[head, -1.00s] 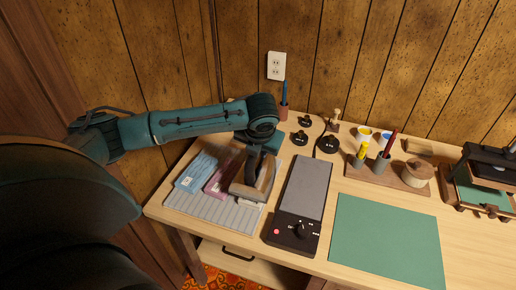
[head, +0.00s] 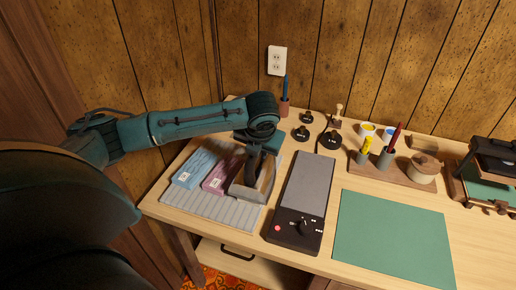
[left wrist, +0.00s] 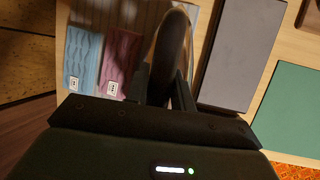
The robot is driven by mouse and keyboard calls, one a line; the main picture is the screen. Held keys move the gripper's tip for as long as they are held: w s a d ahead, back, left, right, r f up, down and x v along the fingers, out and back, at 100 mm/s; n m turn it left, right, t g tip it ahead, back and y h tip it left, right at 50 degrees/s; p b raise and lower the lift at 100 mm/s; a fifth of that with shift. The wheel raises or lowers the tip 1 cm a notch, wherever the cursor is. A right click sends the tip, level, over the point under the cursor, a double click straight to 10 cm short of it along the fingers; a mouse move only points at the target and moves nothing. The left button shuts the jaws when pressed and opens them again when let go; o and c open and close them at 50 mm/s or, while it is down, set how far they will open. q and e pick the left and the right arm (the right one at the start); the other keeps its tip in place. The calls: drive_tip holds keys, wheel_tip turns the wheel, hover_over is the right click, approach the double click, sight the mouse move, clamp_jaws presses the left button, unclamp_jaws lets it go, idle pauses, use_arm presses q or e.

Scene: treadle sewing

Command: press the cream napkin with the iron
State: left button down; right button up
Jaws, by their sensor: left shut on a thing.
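My left gripper (head: 254,160) is shut on the dark upright handle of the iron (head: 266,178). The handle (left wrist: 172,50) also stands between the two fingers in the left wrist view. The iron is over the right part of a grey ribbed mat (head: 210,208), beside a folded mauve cloth (head: 217,179) with a white label. A folded blue cloth (head: 194,168) with a label lies left of that. I cannot make out the cream napkin clearly; the iron and gripper hide that part of the mat. My right gripper is not in view.
A grey flat plate (head: 307,184) with a black knob panel and a red light (head: 277,228) stands right of the mat. A green mat (head: 392,240) lies farther right. Black weights (head: 301,133), pens and a wooden organiser (head: 395,178) are at the back. The front right is clear.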

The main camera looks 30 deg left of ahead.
use_arm(q)
drive_tip(key=shift+w+f, duration=0.1)
drive_tip(key=shift+f, duration=0.2)
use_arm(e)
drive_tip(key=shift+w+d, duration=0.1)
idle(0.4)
use_arm(q)
drive_tip(key=shift+s+d+f, duration=0.1)
drive_tip(key=shift+s+f, duration=0.15)
drive_tip(key=shift+f, duration=0.1)
idle(1.9)
idle(2.0)
